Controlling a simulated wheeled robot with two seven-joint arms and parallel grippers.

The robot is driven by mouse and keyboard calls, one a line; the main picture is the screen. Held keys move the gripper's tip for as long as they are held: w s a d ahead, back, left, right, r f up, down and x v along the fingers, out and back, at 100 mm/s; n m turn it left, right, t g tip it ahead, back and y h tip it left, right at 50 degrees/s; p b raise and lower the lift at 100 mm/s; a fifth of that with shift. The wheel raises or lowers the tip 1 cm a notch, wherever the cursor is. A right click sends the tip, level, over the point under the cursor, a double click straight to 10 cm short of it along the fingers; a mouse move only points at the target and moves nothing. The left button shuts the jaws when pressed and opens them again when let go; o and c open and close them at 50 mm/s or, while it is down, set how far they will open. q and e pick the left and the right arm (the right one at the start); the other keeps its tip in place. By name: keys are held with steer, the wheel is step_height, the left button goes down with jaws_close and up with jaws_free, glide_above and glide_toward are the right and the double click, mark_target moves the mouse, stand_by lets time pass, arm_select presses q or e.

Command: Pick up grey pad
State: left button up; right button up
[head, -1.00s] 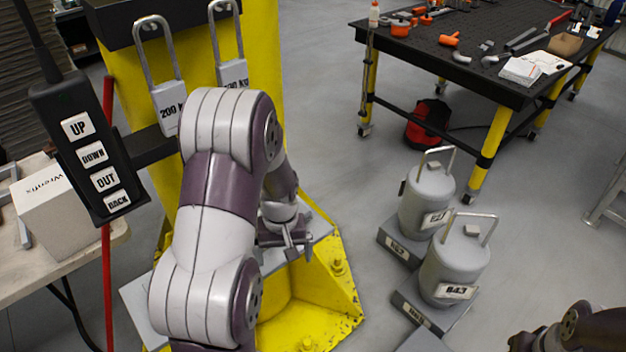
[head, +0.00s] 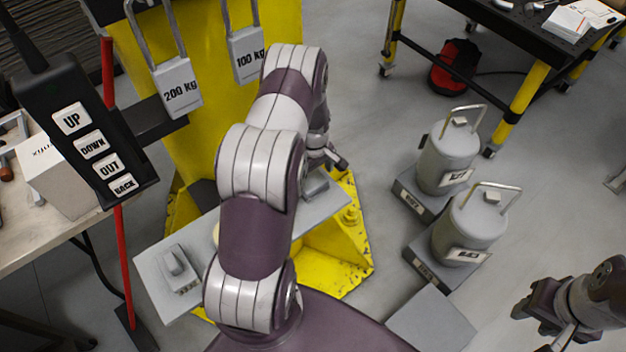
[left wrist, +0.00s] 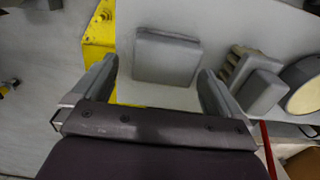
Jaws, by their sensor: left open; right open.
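The grey pad (left wrist: 167,57) is a flat, squarish block lying on a pale shelf (left wrist: 160,95) in the left wrist view. In the head view the pad (head: 315,184) shows on the right part of the shelf (head: 150,270), partly hidden by my left arm. My left gripper (left wrist: 158,82) is open and empty, with its fingers toward either side of the pad's near edge. In the head view my left gripper (head: 333,160) appears just above the pad. My right gripper (head: 534,318) is open and empty at the lower right, over the floor.
A grey block (head: 176,268) stands on the shelf's left part. A ribbed grey piece (left wrist: 255,82) and a round cream-faced thing (left wrist: 304,84) are beside the pad. The control pendant (head: 85,130) hangs at left. Two grey weights (head: 448,155) (head: 468,225) stand on the floor.

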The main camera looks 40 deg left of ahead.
mark_target(312, 181)
arm_select(q)
steer(key=f, duration=0.1)
steer(key=s+f+p, duration=0.1)
steer(key=shift+f, duration=0.4)
steer(key=shift+w+f, duration=0.15)
steer(key=shift+f, duration=0.05)
steer(key=shift+w, duration=0.1)
steer(key=c, duration=0.8)
arm_select(e)
steer(key=shift+s+d+r, duration=0.1)
steer(key=shift+s+r, duration=0.15)
steer(key=shift+r, duration=0.25)
steer(key=shift+s+d+r, duration=0.1)
steer(key=shift+s+r, duration=0.15)
steer(key=shift+r, duration=0.25)
arm_select(q)
steer(key=shift+r, duration=0.15)
arm_select(e)
steer(key=shift+f, duration=0.1)
